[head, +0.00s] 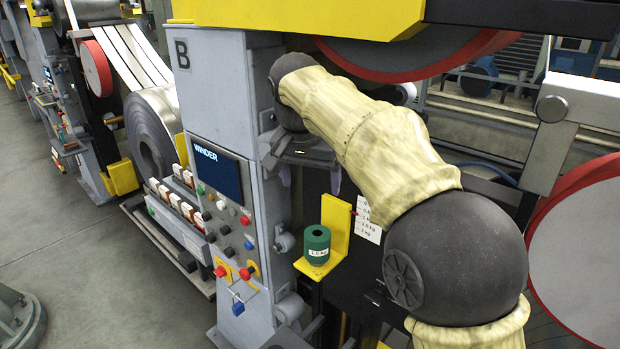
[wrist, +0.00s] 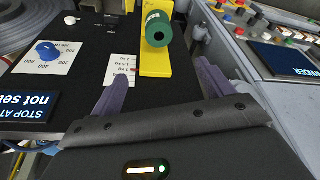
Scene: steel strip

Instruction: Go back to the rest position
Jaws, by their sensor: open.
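My gripper (head: 311,178) hangs beside the grey winder cabinet in the head view, below the yellow beam and above the yellow bracket. Its two purple-grey fingers stand wide apart in the wrist view (wrist: 161,76), with nothing between them. My arm in its cream sleeve reaches across the head view from the lower right and hides part of the machine behind it. A green weight marked in kg (head: 316,245) sits on the yellow bracket (head: 336,226), apart from the fingers. The weight also shows in the wrist view (wrist: 158,30).
The cabinet carries a WINDER screen (head: 217,170), buttons and a blue padlock (head: 238,305). A red-rimmed roll (head: 440,55) is close above my arm, another (head: 585,250) at right. The wrist view shows a dial (wrist: 47,52) on a black panel. Open floor (head: 70,240) lies left.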

